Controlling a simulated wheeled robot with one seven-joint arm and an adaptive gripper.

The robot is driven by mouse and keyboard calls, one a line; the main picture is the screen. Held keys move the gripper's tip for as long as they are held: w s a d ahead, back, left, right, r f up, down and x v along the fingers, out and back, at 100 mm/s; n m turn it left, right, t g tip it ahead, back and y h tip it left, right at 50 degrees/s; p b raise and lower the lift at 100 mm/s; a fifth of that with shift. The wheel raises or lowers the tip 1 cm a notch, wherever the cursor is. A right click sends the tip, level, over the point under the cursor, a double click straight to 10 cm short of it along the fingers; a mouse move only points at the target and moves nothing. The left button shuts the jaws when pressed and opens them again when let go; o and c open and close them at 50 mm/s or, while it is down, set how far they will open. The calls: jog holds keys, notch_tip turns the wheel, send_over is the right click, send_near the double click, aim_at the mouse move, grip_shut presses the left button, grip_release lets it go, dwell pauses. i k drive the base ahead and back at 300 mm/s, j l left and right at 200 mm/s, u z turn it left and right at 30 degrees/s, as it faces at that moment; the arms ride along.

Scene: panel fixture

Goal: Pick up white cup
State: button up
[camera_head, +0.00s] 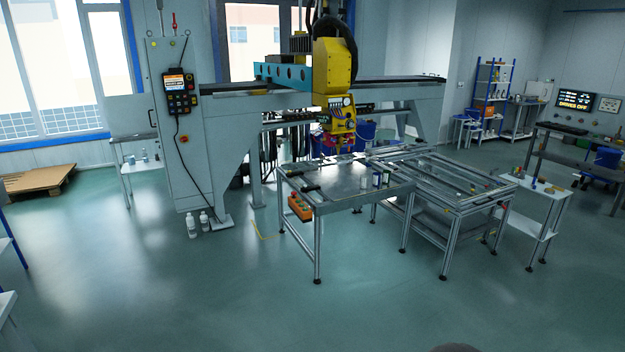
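I cannot make out the white cup for certain. A small pale cylinder (364,182) stands upright on the metal-topped table (335,192) near the middle of the view, and it is too small to tell whether it is a cup. Two small dark-and-light cylinders stand just right of it, the nearer one (376,179) and the farther one (386,178). My gripper is not in view. A dark rounded shape shows at the bottom edge, and I cannot tell what it is.
A large gantry machine (225,135) with a yellow head (335,68) stands behind the table. A frame table (445,185) adjoins on the right, with a small white table (540,205) beyond. Two white bottles (191,226) stand on the floor. The foreground floor is clear.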

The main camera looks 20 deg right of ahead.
aim_at(364, 182)
jog(key=i+l+z, duration=0.1)
jog(key=i+l, duration=0.25)
jog(key=i, duration=0.15)
jog(key=i+l+z, duration=0.1)
jog(key=i+l, duration=0.25)
jog(key=i+l+z, duration=0.1)
jog(key=i+l, duration=0.2)
jog(key=i, duration=0.3)
jog(key=i+l+z, duration=0.1)
jog(key=i+l, duration=0.15)
jog(key=i, duration=0.25)
jog(key=i+l+z, duration=0.2)
jog(key=i, duration=1)
jog(key=i+l+z, duration=0.2)
jog(key=i, duration=1)
